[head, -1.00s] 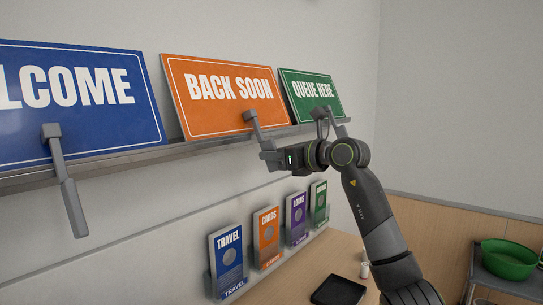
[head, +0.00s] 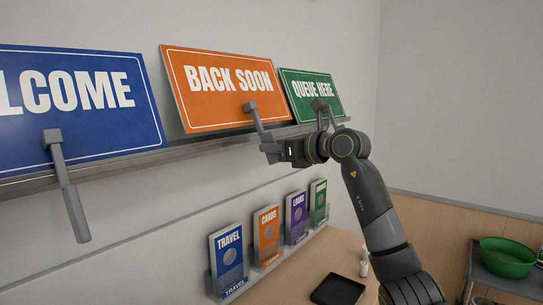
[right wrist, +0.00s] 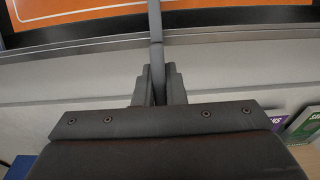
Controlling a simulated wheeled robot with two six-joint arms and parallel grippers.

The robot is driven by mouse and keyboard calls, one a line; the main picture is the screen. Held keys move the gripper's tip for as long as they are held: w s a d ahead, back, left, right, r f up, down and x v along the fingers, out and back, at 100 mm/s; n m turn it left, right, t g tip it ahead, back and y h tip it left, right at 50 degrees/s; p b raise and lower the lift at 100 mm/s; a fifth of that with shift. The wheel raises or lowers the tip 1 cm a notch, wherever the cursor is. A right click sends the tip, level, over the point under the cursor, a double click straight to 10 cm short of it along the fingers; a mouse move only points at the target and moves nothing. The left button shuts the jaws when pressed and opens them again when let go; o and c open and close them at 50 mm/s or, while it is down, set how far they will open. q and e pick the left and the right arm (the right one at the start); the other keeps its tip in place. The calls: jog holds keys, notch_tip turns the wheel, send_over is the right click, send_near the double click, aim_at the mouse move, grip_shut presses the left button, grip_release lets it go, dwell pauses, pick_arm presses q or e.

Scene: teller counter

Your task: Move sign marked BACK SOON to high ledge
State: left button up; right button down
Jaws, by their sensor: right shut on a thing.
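The orange BACK SOON sign (head: 223,88) leans back against the wall side, just above the metal ledge (head: 120,162); a thin gap seems to show under it. Its grey handle (head: 254,117) hangs from its lower front. My right gripper (head: 270,148) is shut on the lower end of this handle, in front of the ledge. In the right wrist view, the two fingers (right wrist: 156,88) close on the grey handle (right wrist: 155,45), with the sign's orange face (right wrist: 75,10) above. My left gripper is not in view.
The blue WELCOME sign (head: 80,108) stands left of it and the green QUEUE HERE sign (head: 311,97) close on its right, both with grey handles. Leaflet holders (head: 229,260) line the wall below. A black tray (head: 338,290) and green bowl (head: 508,257) are lower right.

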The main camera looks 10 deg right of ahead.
jog(key=shift+b+v, duration=0.4)
jog(key=shift+v, duration=0.5)
jog(key=b+v, duration=0.2)
jog(key=v, duration=0.6)
jog(key=shift+s+r, duration=0.2)
jog(key=shift+r, duration=0.15)
